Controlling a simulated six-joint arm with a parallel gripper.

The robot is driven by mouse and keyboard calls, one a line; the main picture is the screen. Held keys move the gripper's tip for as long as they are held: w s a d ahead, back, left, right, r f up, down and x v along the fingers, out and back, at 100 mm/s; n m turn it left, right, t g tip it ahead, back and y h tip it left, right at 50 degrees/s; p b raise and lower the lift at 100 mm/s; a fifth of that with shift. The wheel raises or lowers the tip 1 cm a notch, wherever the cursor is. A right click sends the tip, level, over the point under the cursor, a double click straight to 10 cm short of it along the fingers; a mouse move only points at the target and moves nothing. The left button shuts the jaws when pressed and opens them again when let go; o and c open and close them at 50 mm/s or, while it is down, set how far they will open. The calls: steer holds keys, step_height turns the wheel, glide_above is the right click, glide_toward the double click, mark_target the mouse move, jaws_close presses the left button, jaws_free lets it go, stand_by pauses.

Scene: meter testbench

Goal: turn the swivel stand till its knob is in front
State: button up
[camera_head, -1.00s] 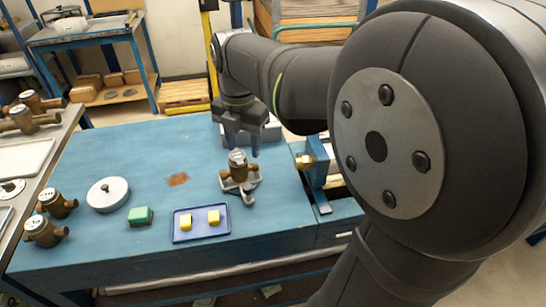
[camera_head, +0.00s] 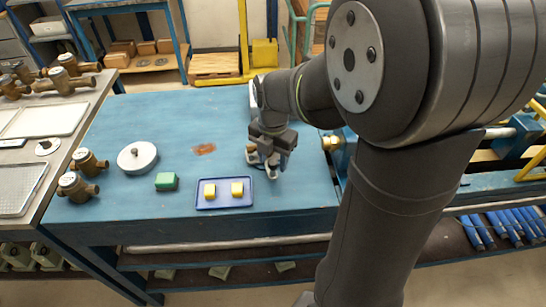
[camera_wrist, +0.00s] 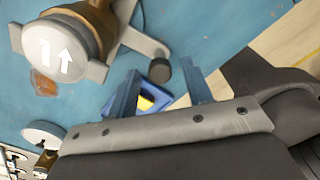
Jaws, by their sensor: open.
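The swivel stand shows in the head view as a grey piece (camera_head: 272,174) on the blue bench, mostly hidden behind my gripper (camera_head: 272,160). In the wrist view its grey arm (camera_wrist: 143,42) ends in a dark round knob (camera_wrist: 160,70). A brass meter (camera_wrist: 95,22) with a white cap marked "1" and an arrow sits on the stand, at the upper left of the wrist view. My gripper (camera_wrist: 160,78) is open. The knob appears in the gap between its two blue fingertips; I cannot tell whether either finger touches it.
A blue tray (camera_head: 225,206) with two yellow blocks (camera_head: 210,191) lies in front of the stand. A green block (camera_head: 166,181) and a round white-grey lid (camera_head: 137,156) are further left. A blue fixture with a brass fitting (camera_head: 332,142) stands to the right.

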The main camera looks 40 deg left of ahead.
steer(key=shift+c, duration=0.5)
jaws_close()
steer(key=shift+s+a+m, duration=0.45)
steer(key=shift+s+m, duration=0.1)
steer(key=shift+m, duration=0.45)
steer(key=shift+o, duration=0.5)
jaws_free()
steer(key=shift+r, duration=0.15)
step_height(320, 180, up, 17)
